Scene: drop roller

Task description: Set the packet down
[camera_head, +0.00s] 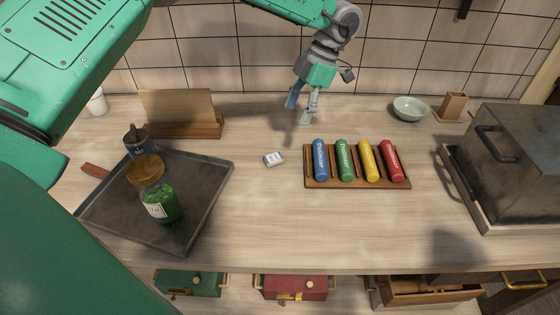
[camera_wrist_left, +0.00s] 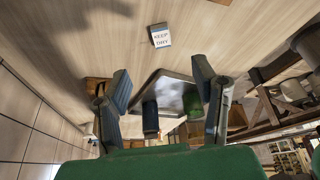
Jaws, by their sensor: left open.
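The packet (camera_head: 274,159) is small and white with a blue edge. It lies on the wooden counter, left of the rack of coloured cylinders. In the left wrist view the packet (camera_wrist_left: 160,40) reads "KEEP DRY" and lies beyond my fingertips, apart from them. My left gripper (camera_head: 300,106) is above the back of the counter, behind and a little right of the packet. Its fingers are spread with nothing between them; the open fingers also show in the left wrist view (camera_wrist_left: 162,78). My right gripper is out of view.
A wooden rack (camera_head: 358,183) holds several coloured cylinders. A dark tray (camera_head: 215,175) with a green-filled jar (camera_head: 157,190) is at left, a wooden stand (camera_head: 180,130) behind it. A bowl (camera_head: 410,108) and big metal pot (camera_head: 520,150) are right. The counter's front middle is clear.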

